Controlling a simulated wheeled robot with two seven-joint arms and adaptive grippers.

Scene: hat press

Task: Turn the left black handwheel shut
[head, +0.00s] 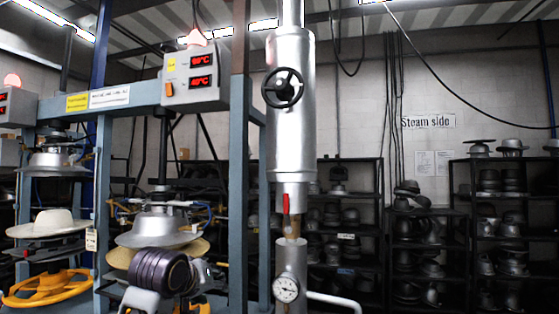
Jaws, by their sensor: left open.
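A black handwheel (282,88) with spokes is mounted on the front of a silver insulated vertical pipe (293,140), high in the middle of the head view. It is the only black handwheel in view, and nothing covers it. My left gripper (207,272) is low at the bottom, left of the pipe and well below the handwheel, apart from it. It is open, mostly hidden behind my dark wrist, and no object shows in it. My right gripper is out of view.
A red-handled valve (286,202) and a pressure gauge (286,289) sit lower on the same pipe. A blue-grey press frame (240,180) with hat moulds (158,230) stands to the left. A yellow wheel (45,290) is lower left. Shelves of hat forms (345,235) stand behind.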

